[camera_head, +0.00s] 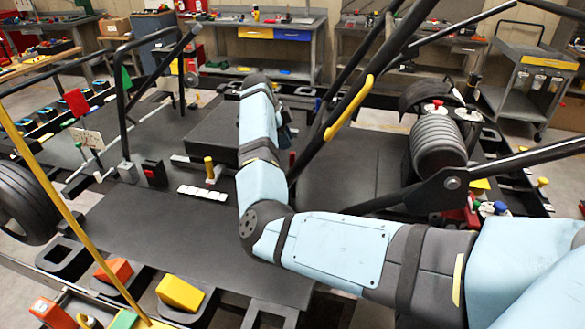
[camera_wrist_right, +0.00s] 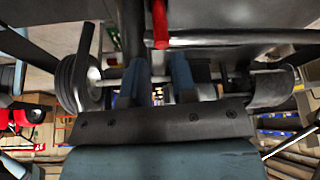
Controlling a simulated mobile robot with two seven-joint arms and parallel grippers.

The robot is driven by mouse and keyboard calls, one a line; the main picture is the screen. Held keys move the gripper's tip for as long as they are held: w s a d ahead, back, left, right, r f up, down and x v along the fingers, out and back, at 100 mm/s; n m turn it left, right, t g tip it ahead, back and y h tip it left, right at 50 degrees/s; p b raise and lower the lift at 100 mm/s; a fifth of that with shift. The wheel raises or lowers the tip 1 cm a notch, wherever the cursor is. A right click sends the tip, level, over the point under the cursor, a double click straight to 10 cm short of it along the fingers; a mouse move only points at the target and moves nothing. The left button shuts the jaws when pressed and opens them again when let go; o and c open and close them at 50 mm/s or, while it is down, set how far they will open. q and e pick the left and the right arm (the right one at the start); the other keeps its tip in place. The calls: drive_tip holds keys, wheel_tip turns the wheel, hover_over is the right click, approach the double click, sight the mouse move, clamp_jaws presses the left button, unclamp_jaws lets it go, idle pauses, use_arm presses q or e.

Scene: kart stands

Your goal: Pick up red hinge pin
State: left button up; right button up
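The red hinge pin (camera_wrist_right: 160,22) hangs upright at the top middle of the right wrist view, beside a dark horizontal bar. In the head view a small dark-red piece (camera_head: 292,159) beside the sloping black tube is probably this pin, partly hidden by my arm. My right gripper (camera_wrist_right: 160,78) shows two blue-grey fingers apart with nothing between them. The pin is in line with the gap, beyond the fingertips, and apart from them. In the head view the right gripper (camera_head: 284,128) is mostly hidden behind my forearm. My left gripper is not in view.
Sloping black tubes (camera_head: 335,120) stand close to the right of my forearm. A yellow upright pin (camera_head: 209,167) and a white strip (camera_head: 202,193) are on the dark kart floor to its left. A ribbed grey cylinder (camera_head: 440,140) is at right. The floor panel in front is clear.

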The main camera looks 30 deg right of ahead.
sight(291, 153)
drive_tip(key=x, duration=0.5)
drive_tip(key=shift+w+d+r+p, duration=0.1)
drive_tip(key=shift+p, duration=0.25)
clamp_jaws()
drive_tip(key=shift+r, duration=0.2)
